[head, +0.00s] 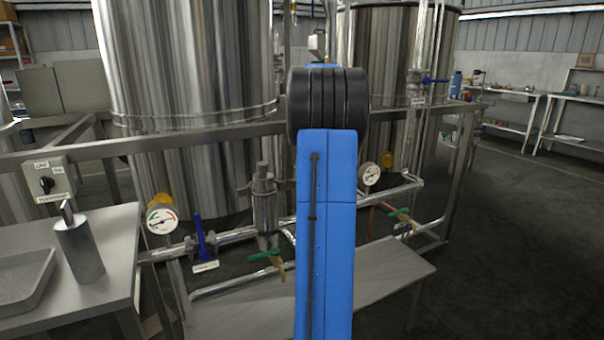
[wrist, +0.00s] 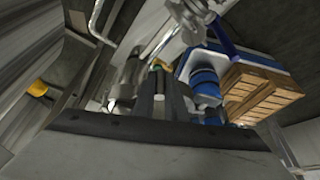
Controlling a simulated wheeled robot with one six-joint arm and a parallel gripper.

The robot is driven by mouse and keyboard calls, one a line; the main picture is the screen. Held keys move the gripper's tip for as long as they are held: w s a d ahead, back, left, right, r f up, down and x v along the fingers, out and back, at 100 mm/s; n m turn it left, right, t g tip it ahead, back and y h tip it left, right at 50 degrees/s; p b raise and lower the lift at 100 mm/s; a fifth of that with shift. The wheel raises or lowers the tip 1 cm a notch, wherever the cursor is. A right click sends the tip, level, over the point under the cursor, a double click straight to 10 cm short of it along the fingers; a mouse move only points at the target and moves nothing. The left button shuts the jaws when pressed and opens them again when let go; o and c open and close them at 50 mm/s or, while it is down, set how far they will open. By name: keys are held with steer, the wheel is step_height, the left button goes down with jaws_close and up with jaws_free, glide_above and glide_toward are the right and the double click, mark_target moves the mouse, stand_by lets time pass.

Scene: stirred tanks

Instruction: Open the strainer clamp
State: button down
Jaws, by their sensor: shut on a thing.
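The strainer (head: 265,203) is an upright metal cylinder in the pipe run in front of the big tank, left of my blue arm in the head view. My arm hides my gripper there. In the wrist view my gripper (wrist: 162,90) has its dark fingers close together, beside a shiny metal cylinder (wrist: 131,76) that looks like the strainer. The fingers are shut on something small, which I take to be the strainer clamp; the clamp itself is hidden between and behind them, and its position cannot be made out.
A gauge (head: 162,217), a blue valve handle (head: 203,240) and green valve handles (head: 268,257) crowd the pipes. A frame rail (head: 200,137) crosses above. A side table (head: 118,240) with a dispenser (head: 78,245) stands left. The floor at right is clear.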

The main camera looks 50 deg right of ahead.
stand_by(0.5)
steer(key=c, duration=2.1)
jaws_free()
steer(key=shift+w, duration=0.1)
